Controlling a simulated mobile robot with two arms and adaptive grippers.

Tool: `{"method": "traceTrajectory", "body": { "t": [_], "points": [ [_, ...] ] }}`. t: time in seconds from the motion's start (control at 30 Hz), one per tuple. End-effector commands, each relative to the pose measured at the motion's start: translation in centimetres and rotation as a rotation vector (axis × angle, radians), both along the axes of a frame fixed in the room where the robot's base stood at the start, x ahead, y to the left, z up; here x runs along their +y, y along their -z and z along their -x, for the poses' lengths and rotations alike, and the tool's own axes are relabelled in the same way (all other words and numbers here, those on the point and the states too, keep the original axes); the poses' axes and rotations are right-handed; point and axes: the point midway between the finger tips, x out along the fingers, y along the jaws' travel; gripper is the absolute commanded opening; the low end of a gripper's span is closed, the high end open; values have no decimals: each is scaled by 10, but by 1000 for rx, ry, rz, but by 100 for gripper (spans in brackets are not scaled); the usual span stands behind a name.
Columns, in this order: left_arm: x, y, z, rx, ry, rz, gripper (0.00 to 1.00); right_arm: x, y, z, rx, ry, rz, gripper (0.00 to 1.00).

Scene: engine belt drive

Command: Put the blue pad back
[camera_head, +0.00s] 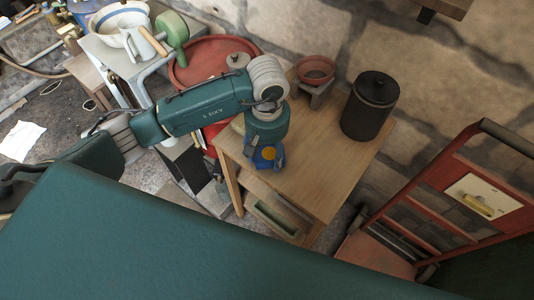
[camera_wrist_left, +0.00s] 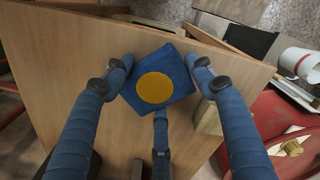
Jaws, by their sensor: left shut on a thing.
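The blue pad (camera_wrist_left: 157,84), a roughly square cloth with a yellow disc in its middle, is between the fingers of my left gripper (camera_wrist_left: 160,76). One finger is at each side and a third is at the near edge. The gripper is shut on the pad. In the head view the pad (camera_head: 269,154) shows below my left wrist, over the left part of the small wooden table (camera_head: 322,183). I cannot tell whether the pad touches the tabletop. My right gripper is in neither view.
A dark lidded canister (camera_head: 369,106) and a terracotta bowl (camera_head: 316,69) on a small stand are at the table's back. A red drum (camera_head: 205,62) stands behind my arm. A red cart (camera_head: 450,215) is at the right. The table's front right is clear.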

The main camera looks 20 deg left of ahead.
Motion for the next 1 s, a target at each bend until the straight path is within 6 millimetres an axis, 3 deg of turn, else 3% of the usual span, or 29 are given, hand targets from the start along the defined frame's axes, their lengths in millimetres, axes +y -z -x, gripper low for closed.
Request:
{"method": "traceTrajectory", "body": {
  "t": [0.1,0.5,0.53,0.6,1.0],
  "points": [
    [0,12,0,1,0,0,26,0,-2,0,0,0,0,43],
    [0,17,0,-2,1,-1,26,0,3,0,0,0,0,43],
    [0,17,0,-1,1,0,58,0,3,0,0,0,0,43],
    [0,16,0,-1,1,0,72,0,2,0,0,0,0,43],
    [0,10,0,0,0,1,75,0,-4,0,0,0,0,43]
  ]
}}
